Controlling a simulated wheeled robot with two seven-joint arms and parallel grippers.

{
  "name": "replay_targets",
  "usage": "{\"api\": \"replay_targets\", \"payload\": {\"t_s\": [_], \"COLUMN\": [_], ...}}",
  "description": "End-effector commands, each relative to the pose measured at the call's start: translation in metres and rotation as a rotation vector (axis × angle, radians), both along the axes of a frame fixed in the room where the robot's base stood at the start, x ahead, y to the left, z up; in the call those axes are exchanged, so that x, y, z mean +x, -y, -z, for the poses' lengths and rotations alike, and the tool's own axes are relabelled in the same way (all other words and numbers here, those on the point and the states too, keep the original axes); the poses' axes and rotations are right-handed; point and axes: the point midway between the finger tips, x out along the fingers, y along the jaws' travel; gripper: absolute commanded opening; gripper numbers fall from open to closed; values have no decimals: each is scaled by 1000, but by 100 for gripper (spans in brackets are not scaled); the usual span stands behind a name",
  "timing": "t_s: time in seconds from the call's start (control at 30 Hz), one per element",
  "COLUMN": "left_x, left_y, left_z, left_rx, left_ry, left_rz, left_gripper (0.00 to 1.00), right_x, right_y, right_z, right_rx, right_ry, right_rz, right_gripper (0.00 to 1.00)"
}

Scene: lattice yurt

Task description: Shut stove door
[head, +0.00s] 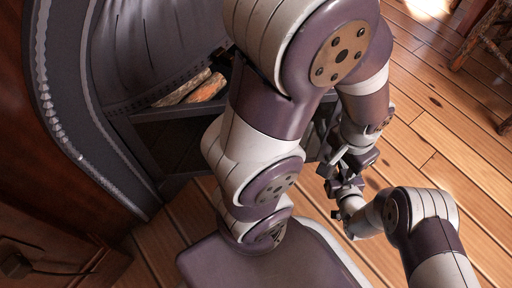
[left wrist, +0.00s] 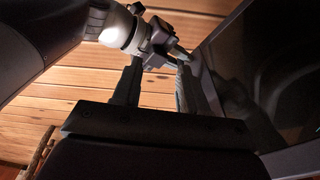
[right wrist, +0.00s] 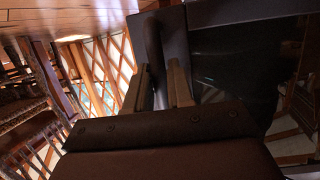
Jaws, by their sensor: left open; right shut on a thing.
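The dark grey stove (head: 150,45) is at the left of the head view. Its front is open and logs (head: 185,90) show inside. The stove door (right wrist: 235,65), a dark frame with a glass pane, stands swung open; it also shows in the left wrist view (left wrist: 275,75). In the head view my left arm hides most of it. My right gripper (right wrist: 158,75) is shut on the door handle (right wrist: 153,40), a dark bar between its fingers. My left gripper (head: 332,150) is open and empty, close to my right gripper and beside the door.
Plank floor (head: 430,140) lies clear at the right. Dark wooden furniture (head: 485,40) stands at the upper right. A dark curved panel (head: 65,110) runs along the left. My two arms are close together by the door.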

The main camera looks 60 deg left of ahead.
Motion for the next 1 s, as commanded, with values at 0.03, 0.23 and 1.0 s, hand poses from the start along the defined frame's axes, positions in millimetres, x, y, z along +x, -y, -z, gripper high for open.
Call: {"api": "replay_targets", "payload": {"t_s": [0.03, 0.23, 1.0], "left_x": [0, 0, 0], "left_y": [0, 0, 0], "left_z": [5, 15, 35], "left_rx": [0, 0, 0], "left_ry": [0, 0, 0], "left_rz": [0, 0, 0], "left_gripper": [43, 43, 43], "right_x": [1, 10, 28], "right_y": [-4, -21, -54], "right_z": [3, 4, 3], "right_rx": [0, 0, -2], "right_ry": [1, 0, -1], "right_rz": [-12, -49, -118], "right_gripper": [13, 13, 13]}}
